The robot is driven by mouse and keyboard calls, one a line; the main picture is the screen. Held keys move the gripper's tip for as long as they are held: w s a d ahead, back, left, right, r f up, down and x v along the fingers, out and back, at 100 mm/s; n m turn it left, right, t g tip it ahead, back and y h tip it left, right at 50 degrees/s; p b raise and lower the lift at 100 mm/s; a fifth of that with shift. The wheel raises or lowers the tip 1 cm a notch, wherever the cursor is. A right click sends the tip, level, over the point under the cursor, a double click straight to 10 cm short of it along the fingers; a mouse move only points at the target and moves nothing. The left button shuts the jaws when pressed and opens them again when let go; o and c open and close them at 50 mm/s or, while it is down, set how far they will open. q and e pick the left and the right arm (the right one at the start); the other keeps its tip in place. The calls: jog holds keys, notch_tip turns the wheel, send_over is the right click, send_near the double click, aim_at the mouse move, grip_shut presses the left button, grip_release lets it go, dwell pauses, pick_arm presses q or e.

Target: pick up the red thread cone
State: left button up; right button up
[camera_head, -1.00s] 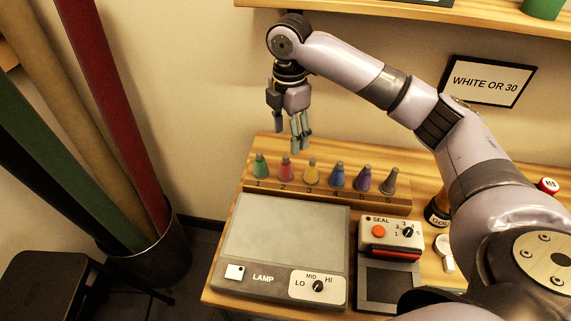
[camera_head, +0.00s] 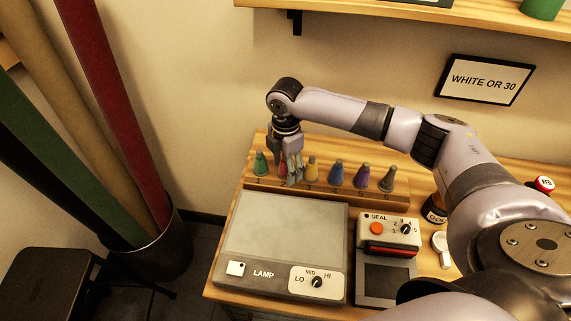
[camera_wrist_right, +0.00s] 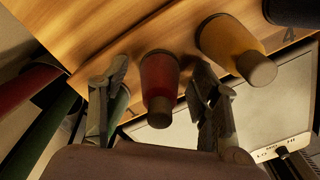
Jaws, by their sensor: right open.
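The red thread cone (camera_wrist_right: 160,80) stands between the two fingers of my open right gripper (camera_wrist_right: 160,105) in the right wrist view, with a visible gap on its right side. In the head view the right gripper (camera_head: 291,172) is down at the rack and hides most of the red cone (camera_head: 282,171), above number 2. The green cone (camera_head: 260,164) stands just left of the gripper and the yellow cone (camera_head: 312,169) just right. In the wrist view the left finger overlaps the green cone (camera_wrist_right: 118,108). My left gripper is not in view.
Blue (camera_head: 337,174), purple (camera_head: 362,178) and grey (camera_head: 387,180) cones stand farther right on the wooden rack (camera_head: 300,194). The lamp panel (camera_head: 285,235) lies in front, with the seal box (camera_head: 389,230) to its right. A shelf (camera_head: 390,15) overhangs the back wall.

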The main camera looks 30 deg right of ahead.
jog(key=c, duration=1.2)
